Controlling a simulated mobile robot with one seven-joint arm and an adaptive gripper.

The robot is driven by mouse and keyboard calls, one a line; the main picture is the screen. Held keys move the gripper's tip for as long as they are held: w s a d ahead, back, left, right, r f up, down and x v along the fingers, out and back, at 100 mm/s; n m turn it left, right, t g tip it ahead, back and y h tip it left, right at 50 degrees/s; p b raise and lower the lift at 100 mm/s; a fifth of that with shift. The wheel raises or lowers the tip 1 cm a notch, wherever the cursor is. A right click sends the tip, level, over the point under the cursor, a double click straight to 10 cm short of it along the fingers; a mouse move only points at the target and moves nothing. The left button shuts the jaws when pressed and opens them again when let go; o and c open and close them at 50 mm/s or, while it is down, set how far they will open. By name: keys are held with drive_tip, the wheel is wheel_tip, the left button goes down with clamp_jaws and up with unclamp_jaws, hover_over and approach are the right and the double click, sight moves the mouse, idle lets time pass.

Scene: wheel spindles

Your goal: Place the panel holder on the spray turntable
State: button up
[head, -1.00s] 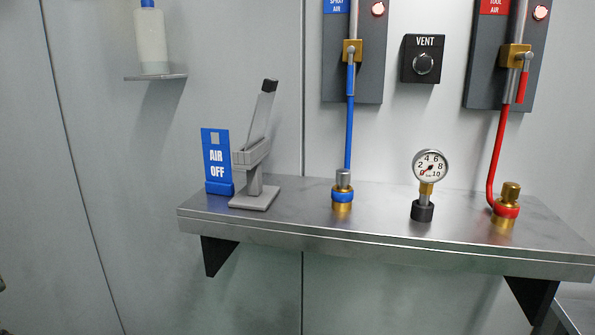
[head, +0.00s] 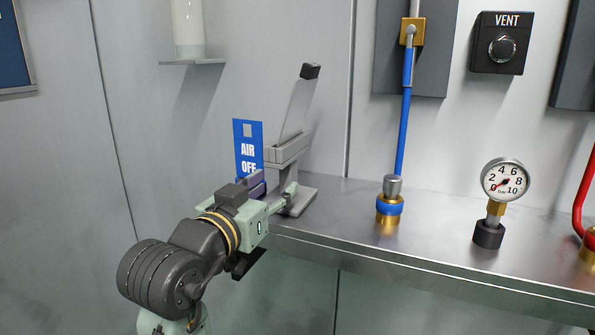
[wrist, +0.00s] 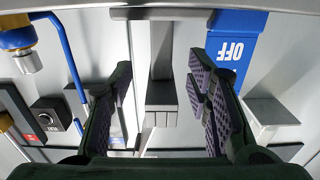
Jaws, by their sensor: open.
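The panel holder (head: 287,150) is a grey stand with a square base, a post, a slotted block and a tilted light panel with a dark top edge. It stands upright at the left end of the steel shelf. In the wrist view, which shows the scene upside down, the holder (wrist: 162,95) lies between my fingers. My gripper (head: 280,194) is open at the holder's post, with one finger on each side (wrist: 161,85). Gaps show on both sides in the wrist view. The fingertips are partly hidden in the head view. I see no spray turntable.
A blue AIR OFF sign (head: 247,145) stands close behind and left of the holder. On the steel shelf (head: 350,215) to the right are a blue-ringed brass fitting (head: 389,202) and a pressure gauge (head: 505,180). A bottle (head: 188,28) sits on a small wall ledge.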

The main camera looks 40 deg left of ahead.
sight(285, 176)
drive_tip(key=p+x, duration=0.2)
drive_tip(key=x, duration=0.5)
drive_tip(key=shift+w+a, duration=0.15)
drive_tip(key=shift+w, duration=0.05)
drive_tip(key=shift+c, duration=0.4)
clamp_jaws()
